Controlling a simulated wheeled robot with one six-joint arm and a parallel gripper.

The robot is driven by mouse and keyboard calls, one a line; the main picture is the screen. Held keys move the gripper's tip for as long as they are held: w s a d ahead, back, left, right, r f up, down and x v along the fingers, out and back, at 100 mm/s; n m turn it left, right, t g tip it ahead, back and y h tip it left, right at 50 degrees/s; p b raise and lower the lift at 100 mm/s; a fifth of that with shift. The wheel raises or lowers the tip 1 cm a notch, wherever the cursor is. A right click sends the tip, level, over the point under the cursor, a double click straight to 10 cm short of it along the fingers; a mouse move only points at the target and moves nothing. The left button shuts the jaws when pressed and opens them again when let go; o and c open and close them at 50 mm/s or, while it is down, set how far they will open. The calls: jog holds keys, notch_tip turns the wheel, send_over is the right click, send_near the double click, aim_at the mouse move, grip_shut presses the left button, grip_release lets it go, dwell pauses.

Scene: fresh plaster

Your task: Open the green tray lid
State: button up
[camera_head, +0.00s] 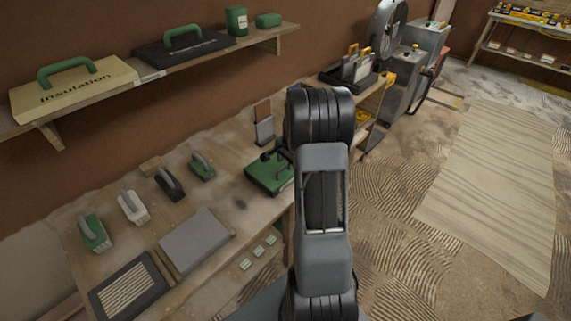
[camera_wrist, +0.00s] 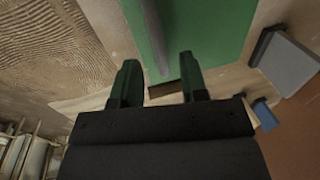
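The green tray (camera_head: 262,181) sits on the wooden bench in the head view, left of my arm, its right part covered by my arm. Its green top (camera_wrist: 205,35) fills the upper middle of the wrist view, with a grey bar (camera_wrist: 270,45) across it. I cannot tell whether the lid is closed. My gripper (camera_wrist: 159,78) shows in the wrist view with two green-tipped fingers apart and nothing clearly held between them. The fingertips are near the tray's edge; I cannot tell whether they touch it. In the head view dark parts by the tray are hard to make out.
Several trowels with handles stand on the bench, including a green one (camera_head: 203,166). A grey slab (camera_head: 197,241) lies in front. An upright grey-bladed tool (camera_head: 264,124) stands behind the tray. A wall shelf (camera_head: 149,78) holds an insulation box (camera_head: 75,92).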

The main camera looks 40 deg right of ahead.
jog(key=shift+w+f, duration=0.2)
jog(key=shift+f, duration=0.85)
grip_shut()
